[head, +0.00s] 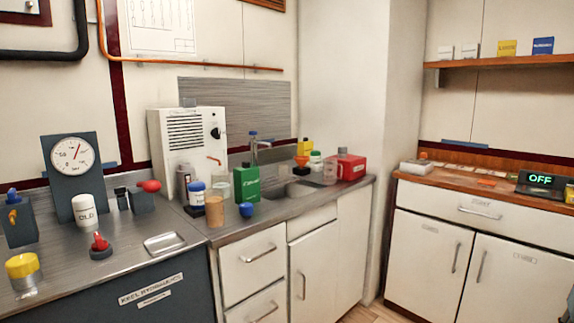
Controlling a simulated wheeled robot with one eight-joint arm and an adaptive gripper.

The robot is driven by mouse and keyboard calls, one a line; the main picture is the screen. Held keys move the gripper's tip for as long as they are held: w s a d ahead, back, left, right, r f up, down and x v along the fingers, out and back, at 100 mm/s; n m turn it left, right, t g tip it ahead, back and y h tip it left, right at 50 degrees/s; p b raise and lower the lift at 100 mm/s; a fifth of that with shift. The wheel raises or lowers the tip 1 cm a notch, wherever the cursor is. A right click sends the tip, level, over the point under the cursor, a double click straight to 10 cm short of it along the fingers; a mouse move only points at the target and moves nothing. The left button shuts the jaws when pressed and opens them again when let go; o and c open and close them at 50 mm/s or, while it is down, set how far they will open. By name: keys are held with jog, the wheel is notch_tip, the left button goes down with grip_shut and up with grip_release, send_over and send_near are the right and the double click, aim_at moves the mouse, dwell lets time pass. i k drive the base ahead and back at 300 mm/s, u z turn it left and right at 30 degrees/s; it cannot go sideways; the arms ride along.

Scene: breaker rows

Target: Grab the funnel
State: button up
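A small orange cone-like piece (302,160) stands near the back of the sink counter and looks like the funnel. It is small in the view, and its lower part is hard to make out. A yellow container (305,146) is right behind it, and a white jar with a green lid (316,158) is close on its right. My gripper is not in view.
The sink counter also holds a green can (246,184), a tan cup (214,211), a blue ball-like item (246,210), a faucet (254,150) and a red container (352,167). A white machine (187,143) stands at the back. A gauge (72,155) stands left. Bare counter (285,207) shows along the front edge.

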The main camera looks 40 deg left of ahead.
aim_at(301, 160)
jog(key=u, duration=0.5)
jog(key=i, duration=0.9)
jog(key=u, duration=1.05)
jog(key=i, duration=0.6)
jog(key=u, duration=0.45)
